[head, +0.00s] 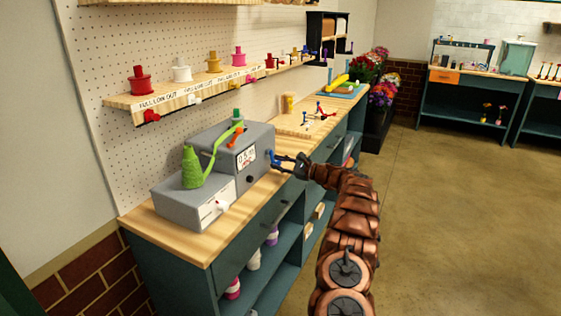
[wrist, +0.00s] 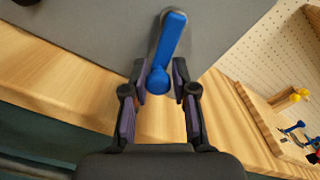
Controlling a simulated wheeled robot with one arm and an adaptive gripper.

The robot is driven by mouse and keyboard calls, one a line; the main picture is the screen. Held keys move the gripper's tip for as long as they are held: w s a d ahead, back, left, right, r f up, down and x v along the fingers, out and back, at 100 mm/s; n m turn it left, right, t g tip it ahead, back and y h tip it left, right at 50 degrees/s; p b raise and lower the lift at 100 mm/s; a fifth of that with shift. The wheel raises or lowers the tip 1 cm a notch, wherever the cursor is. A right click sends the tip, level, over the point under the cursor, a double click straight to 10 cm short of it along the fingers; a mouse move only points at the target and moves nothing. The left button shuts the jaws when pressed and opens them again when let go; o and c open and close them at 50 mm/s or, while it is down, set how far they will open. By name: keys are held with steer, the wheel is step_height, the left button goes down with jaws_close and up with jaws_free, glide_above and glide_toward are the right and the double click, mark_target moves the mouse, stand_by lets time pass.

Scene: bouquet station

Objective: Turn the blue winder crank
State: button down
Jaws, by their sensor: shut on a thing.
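The blue winder crank (head: 271,155) sits on the right side of the grey winder box (head: 228,150), whose front label reads about "0.5 m". In the wrist view the crank arm (wrist: 172,37) slants from the upper middle down to a round blue knob (wrist: 158,80). My gripper (head: 281,160) reaches in from the right in the head view. In the wrist view its two fingers (wrist: 159,74) are closed around the knob, one on each side. The fingers partly cover the crank in the head view.
A shelf (head: 185,96) with colored spools hangs on the pegboard behind. The floor at right is clear.

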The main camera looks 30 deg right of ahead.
steer(key=m, duration=0.1)
steer(key=a+m+p, duration=0.1)
steer(key=m, duration=0.1)
steer(key=shift+s+a+m, duration=0.3)
steer(key=m, duration=0.1)
steer(key=a+m+p, duration=0.1)
steer(key=m, duration=0.1)
steer(key=shift+s+a+r, duration=0.1)
steer(key=shift+s, duration=0.25)
steer(key=shift+a+r+m, duration=0.1)
steer(key=shift+m, duration=0.6)
steer(key=c, duration=1)
jaws_free()
steer(key=shift+a+r, duration=0.1)
steer(key=shift+s, duration=0.1)
steer(key=shift+d, duration=0.2)
